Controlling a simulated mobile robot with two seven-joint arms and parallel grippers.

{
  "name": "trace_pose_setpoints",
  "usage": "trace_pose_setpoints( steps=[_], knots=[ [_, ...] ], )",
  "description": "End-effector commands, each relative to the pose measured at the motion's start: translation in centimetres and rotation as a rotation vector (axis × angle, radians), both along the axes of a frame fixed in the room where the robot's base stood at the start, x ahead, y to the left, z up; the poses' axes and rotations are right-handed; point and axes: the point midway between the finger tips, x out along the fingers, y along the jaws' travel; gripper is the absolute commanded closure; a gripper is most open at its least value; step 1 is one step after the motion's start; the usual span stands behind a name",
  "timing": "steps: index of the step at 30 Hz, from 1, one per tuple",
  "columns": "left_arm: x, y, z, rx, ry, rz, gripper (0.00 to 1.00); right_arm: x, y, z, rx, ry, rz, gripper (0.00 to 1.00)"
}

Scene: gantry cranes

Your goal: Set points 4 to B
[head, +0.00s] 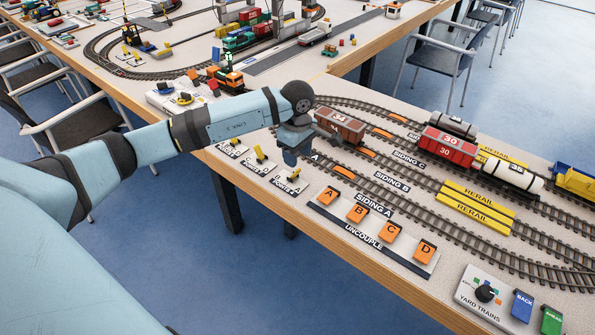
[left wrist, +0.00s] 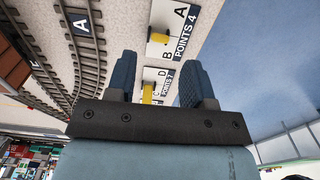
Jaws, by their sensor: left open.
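The points 4 plate (head: 287,187) is the white one nearest the uncouple panel, with a yellow lever (head: 293,174). My left gripper (head: 291,160) points down just above this plate in the head view. My right gripper is not in view.
Another points plate (left wrist: 160,77) with a yellow lever (left wrist: 148,97) shows between the fingers. The uncouple panel (head: 345,227) has orange buttons A to D. Tracks run behind, with a brown wagon (head: 340,126) close to my wrist. The table's wooden edge is in front.

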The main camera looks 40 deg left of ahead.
Motion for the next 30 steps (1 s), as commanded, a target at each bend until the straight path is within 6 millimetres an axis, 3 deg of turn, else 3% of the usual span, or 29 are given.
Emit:
trace_pose_setpoints(
  steps=[3,9,22,28,30],
  knots=[
    [0.0,-0.1,-2.6,-0.002,0.003,0.001,0.52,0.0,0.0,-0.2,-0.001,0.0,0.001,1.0],
    [0.0,-0.1,-5.2,-0.002,0.001,0.0,0.52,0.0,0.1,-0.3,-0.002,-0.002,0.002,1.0],
    [0.0,-0.1,-6.1,-0.002,-0.001,0.0,0.52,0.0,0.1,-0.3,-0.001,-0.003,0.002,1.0],
    [0.0,-0.1,-6.1,-0.002,-0.001,0.0,0.98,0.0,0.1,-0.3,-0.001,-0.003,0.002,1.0],
    [0.0,-0.1,-6.1,-0.002,-0.001,0.0,1.0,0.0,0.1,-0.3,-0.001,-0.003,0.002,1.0]
  ],
)
